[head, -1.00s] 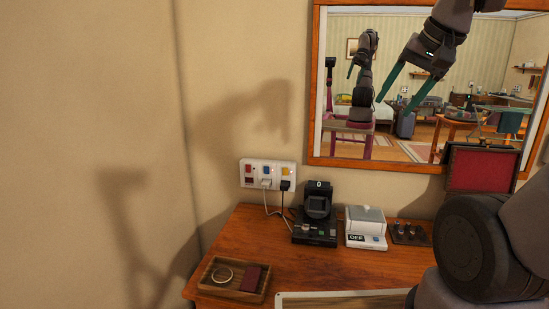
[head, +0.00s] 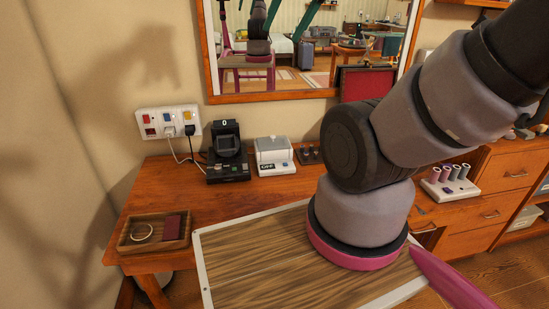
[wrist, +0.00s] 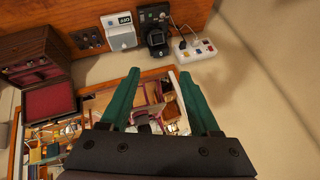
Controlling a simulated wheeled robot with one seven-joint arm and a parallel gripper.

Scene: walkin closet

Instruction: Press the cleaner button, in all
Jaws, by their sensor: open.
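A small white device (head: 275,157) with a grey-white lid and a dark display on its front stands on the wooden desk; it looks like the cleaner. Its display is too small to read surely, and I cannot make out a button on it. It also shows upside down at the top of the wrist view (wrist: 121,32). My gripper (wrist: 159,78) is open and empty, its two green fingers apart. In the wrist view the fingertips lie below the devices, over the mirror. The gripper is outside the head view except for its green fingers in the mirror.
A black device (head: 227,150) with a "0" display stands left of the white one. A wall switch panel (head: 168,122) with plugged cords is behind. A wooden tray (head: 128,242) is at the desk's front left. A mirror (head: 270,97) and open box (wrist: 50,102) are near.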

